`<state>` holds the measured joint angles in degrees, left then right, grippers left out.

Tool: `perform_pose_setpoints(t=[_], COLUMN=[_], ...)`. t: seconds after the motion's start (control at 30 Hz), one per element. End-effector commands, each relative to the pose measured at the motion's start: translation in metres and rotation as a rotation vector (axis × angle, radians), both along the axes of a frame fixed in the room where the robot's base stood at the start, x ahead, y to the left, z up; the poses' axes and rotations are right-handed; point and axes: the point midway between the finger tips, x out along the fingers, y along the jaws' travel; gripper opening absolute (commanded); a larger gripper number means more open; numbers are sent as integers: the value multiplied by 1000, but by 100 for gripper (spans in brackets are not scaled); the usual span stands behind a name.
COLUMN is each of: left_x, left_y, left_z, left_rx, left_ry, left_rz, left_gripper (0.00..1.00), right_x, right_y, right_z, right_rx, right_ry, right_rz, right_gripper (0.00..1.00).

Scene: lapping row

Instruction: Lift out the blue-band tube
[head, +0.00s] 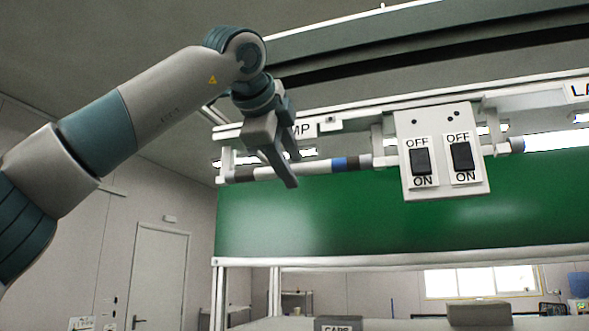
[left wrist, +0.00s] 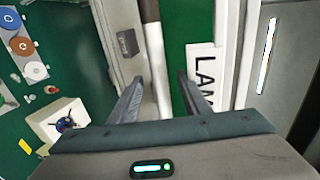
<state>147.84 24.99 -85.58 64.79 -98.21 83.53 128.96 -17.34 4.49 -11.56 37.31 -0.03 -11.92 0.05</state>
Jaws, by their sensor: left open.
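In the left wrist view, a white and brown tube length (left wrist: 155,60) runs between the open fingers of my left gripper (left wrist: 160,80). I cannot tell whether either finger touches it. The blue band is not visible there. My right gripper is not in view.
A white switch box (head: 441,187) with two black ON/OFF switches hangs right of the tube. A green panel (head: 330,225) stands behind and below. A white sign with part of the word LAMP (left wrist: 205,75) is close to the right finger in the left wrist view.

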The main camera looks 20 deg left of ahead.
Motion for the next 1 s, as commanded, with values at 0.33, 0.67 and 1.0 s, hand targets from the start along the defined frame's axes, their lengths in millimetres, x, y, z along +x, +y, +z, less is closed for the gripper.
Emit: perform_pose_setpoints(t=[0.33,0.67,1.0], left_x=[0,0,0], left_y=[0,0,-1], left_z=[0,0,1], left_rx=[0,0,0], left_ry=[0,-1,0], left_rz=[0,-1,-1], left_gripper=[38,0,0], right_x=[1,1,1], right_y=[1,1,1], right_z=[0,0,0], right_rx=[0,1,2], right_ry=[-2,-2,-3], right_rz=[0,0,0], right_gripper=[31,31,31])
